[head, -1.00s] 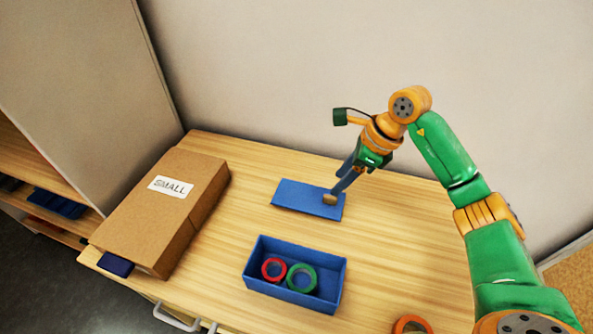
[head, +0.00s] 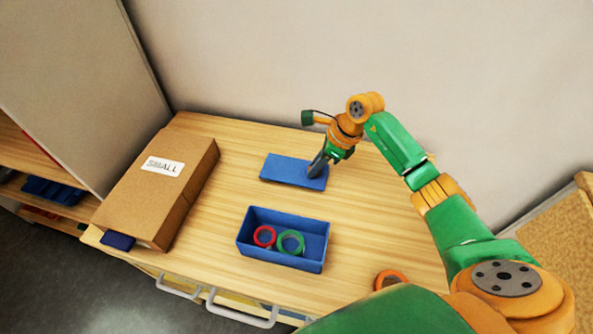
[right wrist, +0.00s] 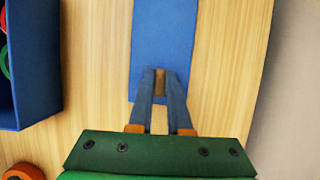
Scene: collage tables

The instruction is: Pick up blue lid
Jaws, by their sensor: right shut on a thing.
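The blue lid (head: 284,169) lies on the wooden table behind the blue box in the head view. In the right wrist view the lid (right wrist: 163,40) runs up from the fingertips. My right gripper (head: 316,172) is at the lid's right end, its fingers shut on a small brown tab (right wrist: 158,82) on the lid. The lid looks flat on or very close to the table; I cannot tell if it is lifted. My left gripper is not in view.
The open blue box (head: 282,254) holds a red tape roll (head: 264,237) and a green tape roll (head: 291,243). An orange roll (head: 391,279) lies at the front right. A cardboard box marked SMALL (head: 155,195) stands at left. A wall rises behind the table.

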